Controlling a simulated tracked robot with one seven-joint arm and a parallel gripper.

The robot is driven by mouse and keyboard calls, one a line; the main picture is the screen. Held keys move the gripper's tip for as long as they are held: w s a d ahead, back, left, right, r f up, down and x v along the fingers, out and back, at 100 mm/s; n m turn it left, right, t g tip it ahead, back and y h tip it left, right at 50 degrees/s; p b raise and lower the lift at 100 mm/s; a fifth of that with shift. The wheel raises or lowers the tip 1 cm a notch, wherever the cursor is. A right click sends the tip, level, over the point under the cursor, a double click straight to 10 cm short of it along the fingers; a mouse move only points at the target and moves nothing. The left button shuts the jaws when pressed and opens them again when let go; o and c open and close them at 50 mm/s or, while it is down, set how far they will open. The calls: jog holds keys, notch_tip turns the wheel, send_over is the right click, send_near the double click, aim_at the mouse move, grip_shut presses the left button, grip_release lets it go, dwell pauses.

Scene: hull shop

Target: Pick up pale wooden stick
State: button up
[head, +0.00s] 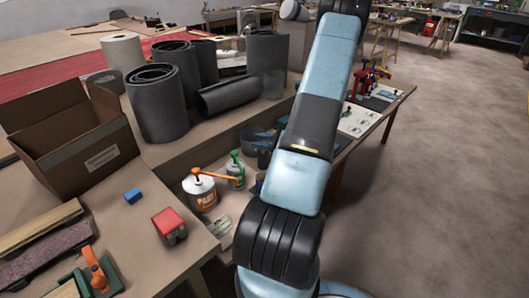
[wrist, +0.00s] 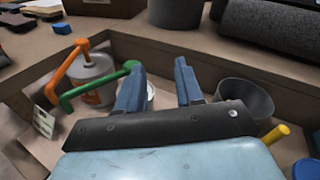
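No loose pale wooden stick stands out clearly in either view. A pale wooden strip (head: 40,228) lies along the bench at the left of the head view, beside a dark, rough strip; I cannot tell whether it is the stick. My gripper (wrist: 158,76) shows in the wrist view with its two blue fingers apart and nothing held between them. It is above the recessed part of the bench, near a white paint can (wrist: 92,78) and a dark grey cup (wrist: 244,96).
The paint can with its orange-handled tool (head: 201,190) stands beside a green-handled tool (head: 235,168). A cardboard box (head: 85,140), grey rolls (head: 157,105), a red block (head: 169,226) and a blue block (head: 132,195) are on the bench. Open floor (head: 440,170) lies right.

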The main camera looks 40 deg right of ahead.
aim_at(263, 152)
jog(key=s+d+f+m+t+h, duration=0.3)
jog(key=s+d+f+m+h, duration=0.35)
jog(key=d+f+m, duration=0.35)
jog(key=w+a+f+n, duration=0.1)
jog(key=w+a+n, duration=0.1)
jog(key=w, duration=1.2)
jog(key=shift+f+h, duration=0.15)
jog(key=shift+h, duration=0.2)
grip_shut()
